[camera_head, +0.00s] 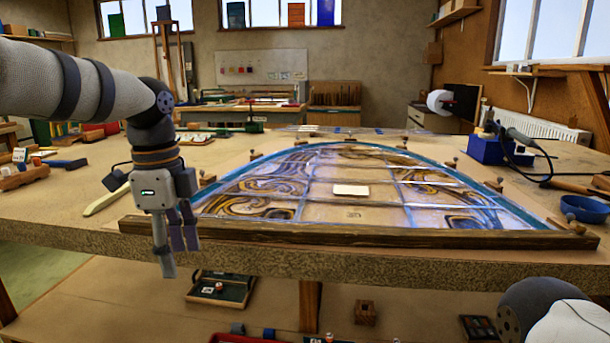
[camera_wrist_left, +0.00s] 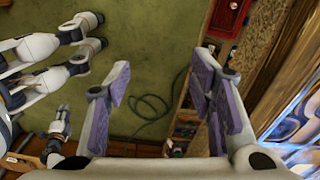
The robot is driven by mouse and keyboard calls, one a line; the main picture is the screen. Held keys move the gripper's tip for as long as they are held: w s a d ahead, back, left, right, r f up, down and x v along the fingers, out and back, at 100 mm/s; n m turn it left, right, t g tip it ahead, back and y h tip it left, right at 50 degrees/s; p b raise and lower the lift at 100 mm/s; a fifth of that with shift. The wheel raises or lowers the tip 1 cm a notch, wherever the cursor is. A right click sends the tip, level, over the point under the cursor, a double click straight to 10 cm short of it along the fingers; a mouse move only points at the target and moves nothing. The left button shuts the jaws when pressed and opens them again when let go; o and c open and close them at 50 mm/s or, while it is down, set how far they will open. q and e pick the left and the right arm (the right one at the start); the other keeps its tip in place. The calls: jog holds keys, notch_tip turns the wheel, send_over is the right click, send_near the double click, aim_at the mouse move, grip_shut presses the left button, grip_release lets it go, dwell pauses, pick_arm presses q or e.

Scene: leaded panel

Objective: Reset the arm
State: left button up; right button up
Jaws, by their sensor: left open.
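My left gripper (camera_head: 177,248) hangs pointing down in front of the bench's front edge, left of the panel. Its two fingers are apart with nothing between them; the left wrist view (camera_wrist_left: 162,80) also shows an empty gap with the green floor below. The arched leaded panel (camera_head: 290,214) lies flat on the bench, with swirled amber and clear glass and a blue border. A pale rectangular piece (camera_head: 350,190) lies near its middle. Part of my right arm shows at the lower right of the head view; I cannot make out its gripper.
A wooden batten (camera_head: 380,238) runs along the bench's front edge, close to my left gripper. A soldering iron and blue holder (camera_head: 492,149) stand on the right. A shelf below holds a dark green tray (camera_head: 222,287) and a wooden block (camera_head: 365,312).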

pick_arm(q)
jog(key=d+f+n+g, duration=0.1)
jog(key=d+f+n, duration=0.15)
jog(key=f, duration=1.15)
jog(key=s+d+f+n+h, duration=0.2)
jog(key=s+d+f+n, duration=0.15)
jog(key=s+f, duration=0.85)
jog(key=s+a+f+n+g, duration=0.15)
jog(key=s+f+n, duration=0.3)
jog(key=s, duration=0.55)
jog(key=s+a+f+n, duration=0.2)
jog(key=s+f+n, duration=0.3)
jog(key=s, duration=0.4)
jog(key=s+a+n+y, duration=0.2)
jog(key=s+a, duration=0.2)
jog(key=s, duration=0.6)
jog(key=shift+s+a+p, duration=0.25)
jog(key=shift+a+p, duration=0.05)
jog(key=shift+p, duration=0.05)
jog(key=shift+n, duration=0.25)
